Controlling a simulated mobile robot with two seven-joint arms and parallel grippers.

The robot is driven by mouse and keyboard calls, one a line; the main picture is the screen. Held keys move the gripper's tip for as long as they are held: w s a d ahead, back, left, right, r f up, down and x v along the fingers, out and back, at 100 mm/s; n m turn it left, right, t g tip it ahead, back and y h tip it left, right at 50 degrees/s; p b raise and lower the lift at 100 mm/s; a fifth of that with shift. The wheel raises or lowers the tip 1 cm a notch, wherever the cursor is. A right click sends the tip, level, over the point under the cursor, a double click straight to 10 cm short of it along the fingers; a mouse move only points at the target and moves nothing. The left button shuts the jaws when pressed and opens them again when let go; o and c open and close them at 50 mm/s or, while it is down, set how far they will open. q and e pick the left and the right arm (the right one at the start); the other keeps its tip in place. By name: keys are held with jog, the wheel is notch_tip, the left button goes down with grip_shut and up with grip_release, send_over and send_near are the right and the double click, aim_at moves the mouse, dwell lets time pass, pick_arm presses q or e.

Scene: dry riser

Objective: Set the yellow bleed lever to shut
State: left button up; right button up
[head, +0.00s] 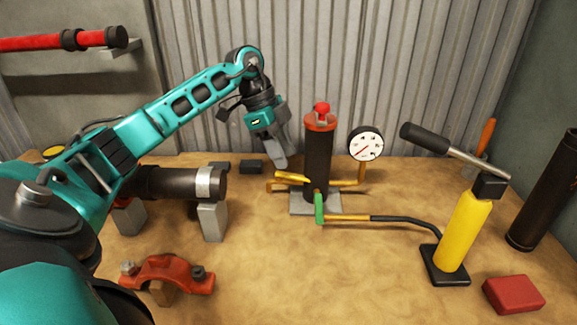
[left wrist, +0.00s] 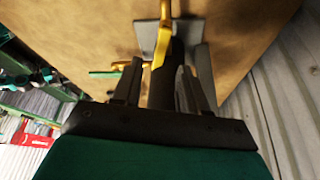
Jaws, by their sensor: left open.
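The yellow bleed lever (head: 291,177) sits on a brass fitting low on the left side of the dark upright riser (head: 318,158). It points left and slightly up in the head view. My left gripper (head: 281,163) hangs just above and behind the lever, fingers down, open and empty. In the left wrist view the lever (left wrist: 162,45) shows beyond and between the open fingertips (left wrist: 169,58), in front of the dark riser. I cannot tell whether any finger touches it. My right gripper is not in view.
A green-handled valve (head: 319,207) and hose lead to the yellow pump (head: 463,230). A gauge (head: 365,145) stands right of the riser. A dark pipe (head: 165,183) on blocks, a red clamp (head: 178,272) and a red block (head: 513,294) surround clear front bench space.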

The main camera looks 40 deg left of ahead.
aim_at(293, 175)
pick_arm(q)
jog(key=shift+x, duration=1.95)
jog(key=shift+c, duration=0.3)
grip_shut()
